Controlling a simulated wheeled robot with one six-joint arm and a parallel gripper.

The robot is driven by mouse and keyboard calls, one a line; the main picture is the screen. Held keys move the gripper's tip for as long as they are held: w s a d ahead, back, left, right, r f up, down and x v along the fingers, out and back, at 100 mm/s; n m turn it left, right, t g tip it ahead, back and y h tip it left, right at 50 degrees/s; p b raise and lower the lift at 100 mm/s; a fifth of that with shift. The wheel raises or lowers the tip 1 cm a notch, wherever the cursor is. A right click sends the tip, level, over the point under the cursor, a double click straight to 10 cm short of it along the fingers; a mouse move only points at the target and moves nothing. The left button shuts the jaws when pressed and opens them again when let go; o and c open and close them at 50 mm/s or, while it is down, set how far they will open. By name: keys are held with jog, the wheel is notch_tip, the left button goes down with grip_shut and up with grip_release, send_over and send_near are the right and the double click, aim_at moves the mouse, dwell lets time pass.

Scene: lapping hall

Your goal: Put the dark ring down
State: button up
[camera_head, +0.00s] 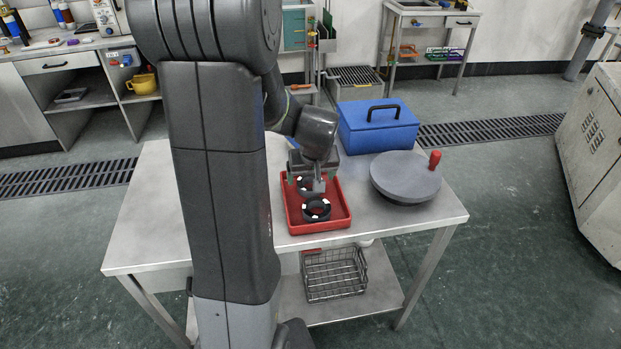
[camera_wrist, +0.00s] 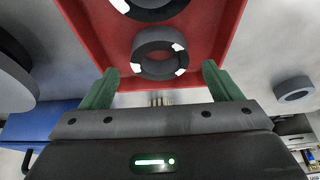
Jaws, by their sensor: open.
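Two dark rings with white marks lie in a red tray (camera_head: 342,222) on the metal table. The nearer ring (camera_head: 316,209) is in plain sight; in the wrist view (camera_wrist: 150,8) it is cut by the top edge. The farther ring (camera_head: 303,186) is partly hidden by my gripper (camera_head: 311,177) in the head view. In the wrist view this ring (camera_wrist: 160,55) shows whole, between and beyond the green fingers of my open gripper (camera_wrist: 160,75). No finger visibly touches it. I cannot tell which ring the task means.
A grey ring (camera_wrist: 294,90) lies on the table outside the tray. A round grey plate with a red knob (camera_head: 405,178) stands right of the tray. A blue box (camera_head: 377,127) stands behind it. A wire basket (camera_head: 335,275) sits on the lower shelf. The front right tabletop is clear.

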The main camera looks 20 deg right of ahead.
aim_at(309, 187)
jog(key=v, duration=0.9)
jog(key=shift+s+r+p, duration=0.2)
jog(key=shift+r+p, duration=0.05)
jog(key=shift+p, duration=0.05)
jog(key=b+x, duration=0.1)
jog(key=x, duration=1.2)
jog(key=shift+r, duration=1.45)
